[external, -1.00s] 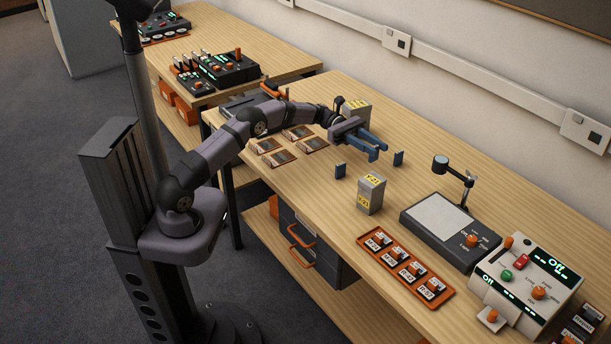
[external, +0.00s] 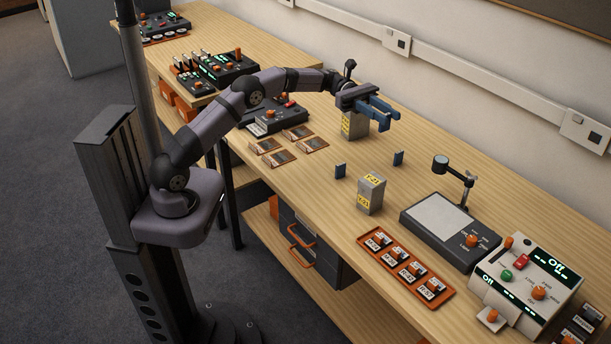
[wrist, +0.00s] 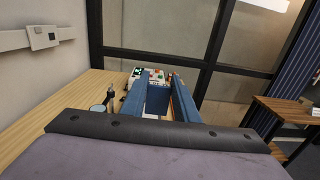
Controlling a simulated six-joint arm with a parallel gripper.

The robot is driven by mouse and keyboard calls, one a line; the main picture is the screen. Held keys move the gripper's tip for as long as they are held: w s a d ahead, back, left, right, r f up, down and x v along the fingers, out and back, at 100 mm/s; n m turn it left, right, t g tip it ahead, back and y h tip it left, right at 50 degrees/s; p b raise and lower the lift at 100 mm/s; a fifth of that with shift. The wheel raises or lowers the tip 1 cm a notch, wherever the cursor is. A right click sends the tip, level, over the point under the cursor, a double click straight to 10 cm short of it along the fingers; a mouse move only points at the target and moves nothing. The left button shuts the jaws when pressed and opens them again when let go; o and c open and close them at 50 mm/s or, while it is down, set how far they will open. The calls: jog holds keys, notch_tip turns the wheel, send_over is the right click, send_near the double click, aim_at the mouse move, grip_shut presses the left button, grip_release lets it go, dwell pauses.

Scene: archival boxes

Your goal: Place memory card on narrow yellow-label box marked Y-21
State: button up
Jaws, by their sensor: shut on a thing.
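A narrow grey box with yellow labels reading Y-21 (external: 371,196) stands upright mid-table. A second grey box with a yellow label (external: 352,126) stands behind it, its top hidden by my gripper and its marking not legible. My gripper (external: 384,116) is raised over this rear box, its blue fingers pointing right and slightly forward. In the wrist view my gripper (wrist: 159,92) has a dark blue piece (wrist: 158,101) between its fingers, likely the memory card; it is hard to tell apart in the external view.
An orange tray of labelled cards (external: 406,262), a dark device with a pale pad and lamp (external: 437,218) and a white control unit (external: 528,285) are at the right. Several flat cards (external: 279,158) lie left. The wood around the Y-21 box is mostly clear.

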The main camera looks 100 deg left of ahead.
jog(key=d+r+p, duration=0.5)
jog(key=d+r, duration=0.1)
send_over(372, 178)
notch_tip(372, 178, down, 7)
jog(key=shift+t, duration=0.3)
jog(key=shift+d+f+p, duration=0.1)
jog(key=shift+f+p, duration=0.65)
jog(key=shift+f, duration=4.15)
jog(key=shift+f, duration=0.15)
jog(key=o, duration=1)
